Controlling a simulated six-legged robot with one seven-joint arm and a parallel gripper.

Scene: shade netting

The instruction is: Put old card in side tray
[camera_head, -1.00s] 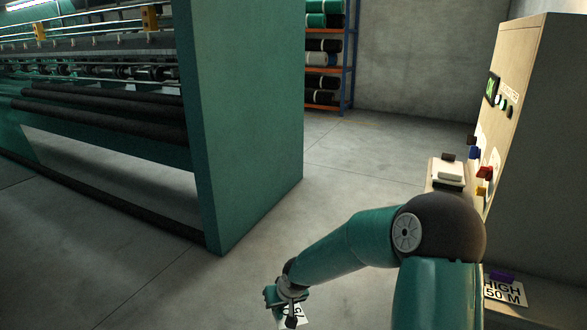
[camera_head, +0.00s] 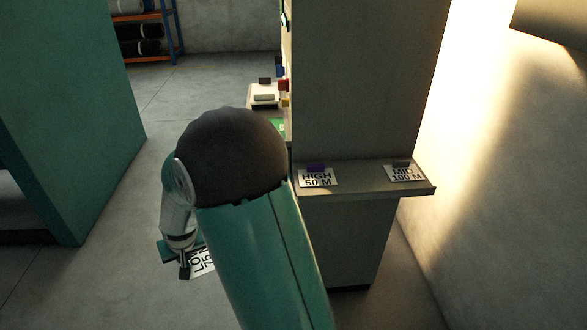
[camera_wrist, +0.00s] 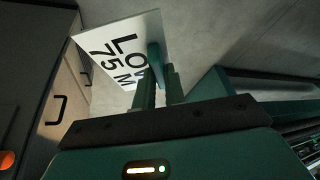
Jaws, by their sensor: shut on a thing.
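My gripper (camera_head: 182,258) is shut on a white card (camera_head: 204,264) printed LOW 75 M. It holds the card above the floor, left of the control cabinet. In the wrist view the fingers (camera_wrist: 160,75) close on a teal grip piece on the face of the card (camera_wrist: 108,48). A side ledge (camera_head: 360,187) runs along the cabinet. On it lie a HIGH 50 M card (camera_head: 317,181) at the left and a MID 100 M card (camera_head: 405,175) at the right. I cannot tell if this ledge is the side tray.
The tall cabinet (camera_head: 365,80) stands right of my arm. A small shelf with a pale block (camera_head: 263,98) juts from its front. The green machine (camera_head: 75,130) is at the left. Floor between them is clear. Cabinet drawers with handles (camera_wrist: 55,108) show in the wrist view.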

